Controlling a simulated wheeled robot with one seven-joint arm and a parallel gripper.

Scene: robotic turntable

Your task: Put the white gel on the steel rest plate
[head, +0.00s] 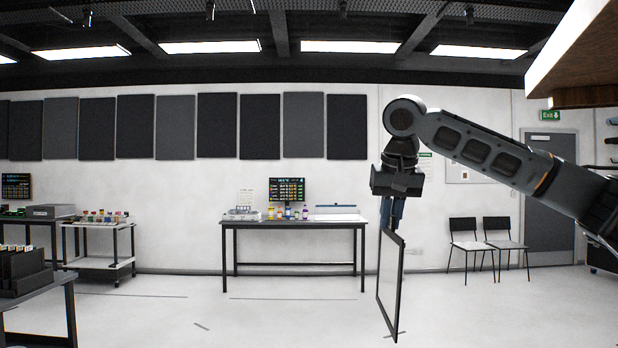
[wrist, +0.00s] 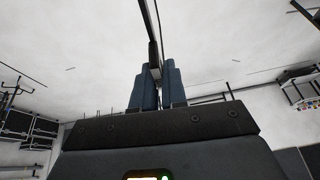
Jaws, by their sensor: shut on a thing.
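The white gel (head: 390,284) is a pale sheet in a thin dark frame. It hangs upright below my gripper (head: 392,222), seen at a steep angle in the head view. In the wrist view the frame of the gel (wrist: 152,32) shows nearly edge-on, between the two blue-grey fingers of my gripper (wrist: 156,74). The gripper is shut on its upper edge, and the gel hangs clear in front of the wall and floor. I cannot pick out the steel rest plate for sure in either view.
A dark table (head: 293,224) stands by the back wall with a monitor (head: 287,190), small coloured bottles and a pale flat item (head: 336,217). A trolley (head: 98,264) and a rack (head: 22,272) are at left, chairs (head: 470,240) at right. The middle floor is clear.

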